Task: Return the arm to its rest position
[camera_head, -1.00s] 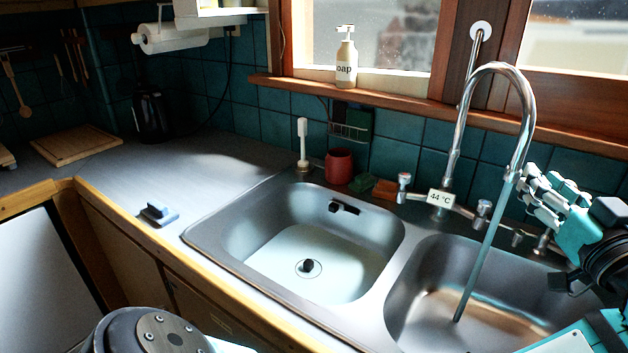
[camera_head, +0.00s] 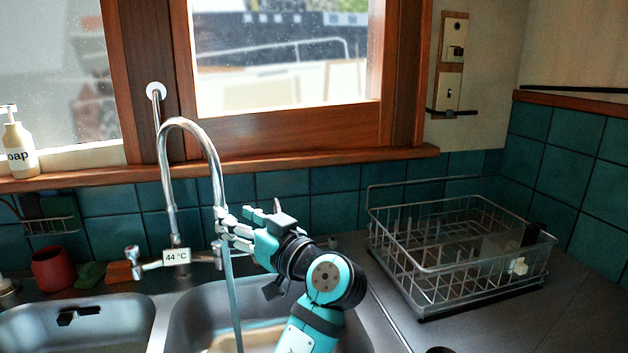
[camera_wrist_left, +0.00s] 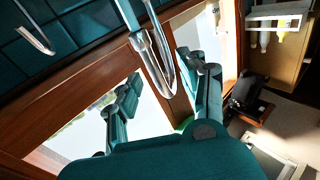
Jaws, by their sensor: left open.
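My left gripper (camera_head: 226,229), teal with pale fingers, is open beside the lower end of the tall chrome tap's spout (camera_head: 205,150) in the head view. I cannot tell whether it touches the spout or the water. Its arm rises from the lower middle, over the right sink basin. In the left wrist view my left gripper (camera_wrist_left: 160,78) shows its two fingers spread apart, with the chrome spout (camera_wrist_left: 152,58) between or beyond them. A water stream (camera_head: 233,300) runs from the tap into the right basin. My right gripper is not in view.
A wire dish rack (camera_head: 440,262) stands on the counter (camera_head: 565,322) to the right of my arm. The window sill (camera_head: 300,160) runs above; a soap bottle (camera_head: 18,150) stands at left.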

